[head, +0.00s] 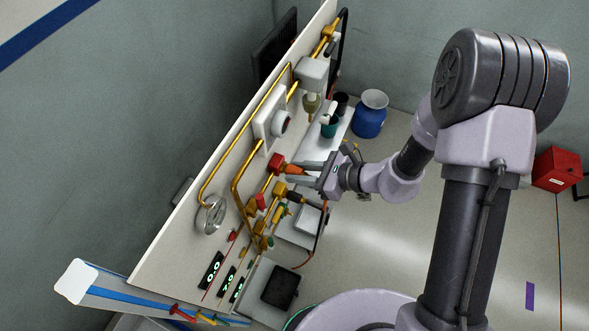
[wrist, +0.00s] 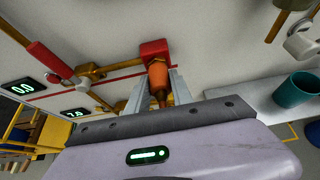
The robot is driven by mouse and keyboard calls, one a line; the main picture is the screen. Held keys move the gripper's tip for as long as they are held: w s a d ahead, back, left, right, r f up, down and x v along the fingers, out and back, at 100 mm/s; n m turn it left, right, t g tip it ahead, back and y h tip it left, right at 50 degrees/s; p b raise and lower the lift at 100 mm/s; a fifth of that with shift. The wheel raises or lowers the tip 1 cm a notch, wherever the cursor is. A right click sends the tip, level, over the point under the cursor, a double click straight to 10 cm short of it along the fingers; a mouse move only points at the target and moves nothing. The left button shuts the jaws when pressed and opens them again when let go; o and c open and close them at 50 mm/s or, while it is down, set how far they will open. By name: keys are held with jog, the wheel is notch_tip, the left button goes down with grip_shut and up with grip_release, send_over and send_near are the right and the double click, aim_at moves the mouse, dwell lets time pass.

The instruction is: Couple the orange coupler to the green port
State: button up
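The orange coupler (head: 293,170) sits against a red block (head: 275,164) on the panel, with its narrow end pointing away from the panel. In the wrist view the orange coupler (wrist: 158,78) meets the red block (wrist: 155,49). My gripper (head: 306,172) reaches in from the right, its fingers on either side of the coupler. In the wrist view my gripper (wrist: 160,86) has a finger close to each side of it; I cannot tell whether they touch it. A small green part (head: 269,242) shows low on the panel; I cannot tell whether it is the green port.
The upright panel (head: 160,258) carries yellow pipes, a round gauge (head: 211,214) and lit displays (head: 211,269). A teal cup (head: 329,127) and a blue jar (head: 370,115) stand behind my gripper. A red box (head: 557,169) is at far right. Floor right of the panel is mostly clear.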

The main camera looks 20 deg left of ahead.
jog(key=shift+d, duration=0.15)
grip_shut()
jog(key=shift+s+d, duration=0.15)
jog(key=shift+d, duration=1.3)
jog(key=d, duration=0.4)
jog(key=shift+s+b, duration=0.15)
jog(key=shift+b, duration=0.15)
notch_tip(320, 180, down, 30)
jog(key=d+b, duration=0.1)
jog(key=b, duration=0.7)
jog(key=shift+d, duration=0.35)
jog(key=shift+a, duration=0.1)
